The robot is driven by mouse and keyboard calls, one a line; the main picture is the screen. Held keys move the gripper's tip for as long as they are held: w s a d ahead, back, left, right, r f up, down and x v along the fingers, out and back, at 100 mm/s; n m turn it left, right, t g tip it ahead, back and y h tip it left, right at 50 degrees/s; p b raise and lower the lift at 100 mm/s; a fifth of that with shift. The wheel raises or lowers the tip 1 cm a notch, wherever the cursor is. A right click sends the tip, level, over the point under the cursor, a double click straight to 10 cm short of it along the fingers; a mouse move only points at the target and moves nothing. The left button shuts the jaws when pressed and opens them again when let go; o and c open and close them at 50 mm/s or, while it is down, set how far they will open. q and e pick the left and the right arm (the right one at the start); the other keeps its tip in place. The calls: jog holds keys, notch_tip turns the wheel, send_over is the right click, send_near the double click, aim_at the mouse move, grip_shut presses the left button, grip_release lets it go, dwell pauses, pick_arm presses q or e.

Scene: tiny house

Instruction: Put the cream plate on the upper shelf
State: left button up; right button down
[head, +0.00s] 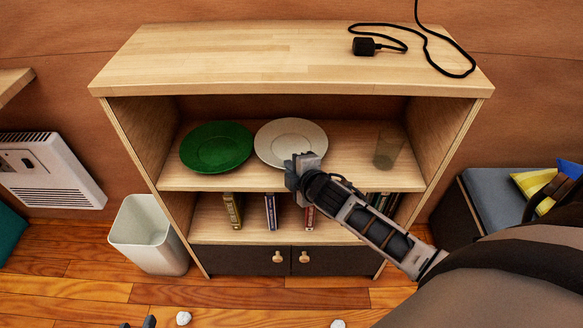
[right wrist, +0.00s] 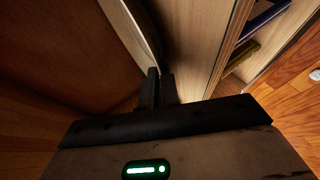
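The cream plate (head: 290,138) is at the upper shelf (head: 340,177), right of a green plate (head: 216,147). I cannot tell whether its whole base touches the board. My right gripper (head: 303,163) is at the plate's front rim and hides a little of it. In the right wrist view, the plate shows nearly edge-on as a pale band (right wrist: 130,35) running to the fingertips (right wrist: 157,76). The fingers are close together, apparently shut on the rim. Only the dark tips of my left gripper (head: 138,323) show at the bottom edge, spaced apart with nothing visible between them.
A clear glass (head: 388,148) stands at the upper shelf's right end. Several books (head: 271,211) stand on the lower shelf, above dark cabinet doors (head: 262,261). A black charger (head: 364,46) and cable lie on top. A white bin (head: 149,237) stands left of the unit.

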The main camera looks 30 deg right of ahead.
jog(key=c, duration=1.9)
grip_release()
jog(key=shift+c, duration=0.2)
